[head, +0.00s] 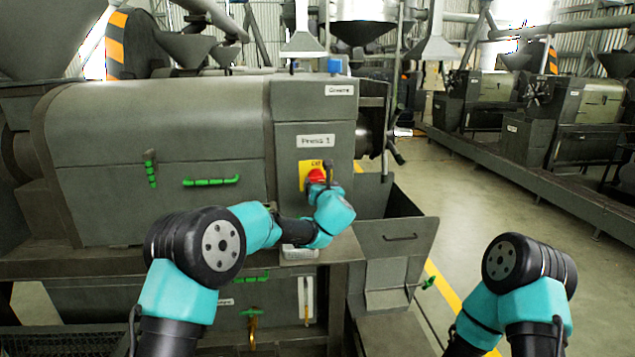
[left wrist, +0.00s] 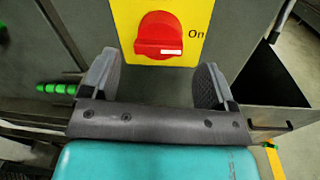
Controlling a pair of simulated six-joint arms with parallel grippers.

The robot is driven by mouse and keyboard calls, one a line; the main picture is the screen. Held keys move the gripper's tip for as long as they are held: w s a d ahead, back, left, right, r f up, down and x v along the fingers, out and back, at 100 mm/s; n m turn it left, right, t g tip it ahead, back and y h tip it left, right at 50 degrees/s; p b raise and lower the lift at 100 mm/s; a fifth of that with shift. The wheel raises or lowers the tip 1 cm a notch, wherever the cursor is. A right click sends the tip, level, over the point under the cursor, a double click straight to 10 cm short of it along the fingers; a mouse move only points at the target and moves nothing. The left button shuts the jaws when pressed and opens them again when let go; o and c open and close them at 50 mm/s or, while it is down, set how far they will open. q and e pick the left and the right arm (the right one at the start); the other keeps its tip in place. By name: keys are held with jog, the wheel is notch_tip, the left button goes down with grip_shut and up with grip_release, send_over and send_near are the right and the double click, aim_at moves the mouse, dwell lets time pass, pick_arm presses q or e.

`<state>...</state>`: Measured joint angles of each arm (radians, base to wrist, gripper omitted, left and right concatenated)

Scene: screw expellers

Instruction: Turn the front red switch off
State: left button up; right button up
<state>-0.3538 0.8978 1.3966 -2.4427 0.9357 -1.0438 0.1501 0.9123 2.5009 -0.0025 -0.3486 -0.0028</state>
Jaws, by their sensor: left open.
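The red switch (head: 316,175) is a knob on a yellow plate (head: 309,168) on the front of the machine labelled Press 1. In the left wrist view the red switch (left wrist: 160,32) sits near the top, ahead of the fingers. It has a white mark on its lower right, and the word On is printed to its right. My left gripper (left wrist: 158,68) is open and empty, with its fingers spread wider than the knob and not touching it. In the head view my left gripper (head: 324,181) is at the switch and partly covers it. My right gripper is out of view.
Green handles (head: 211,181) stick out of the press's front panel at left. An open grey bin (head: 398,238) stands right of the switch panel. More presses (head: 578,110) stand at the back right, and the floor (head: 480,195) before them is clear.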

aim_at(318, 181)
pick_arm(q)
jog(key=shift+x, duration=2.15)
jog(key=c, duration=0.9)
jog(key=shift+o, duration=0.2)
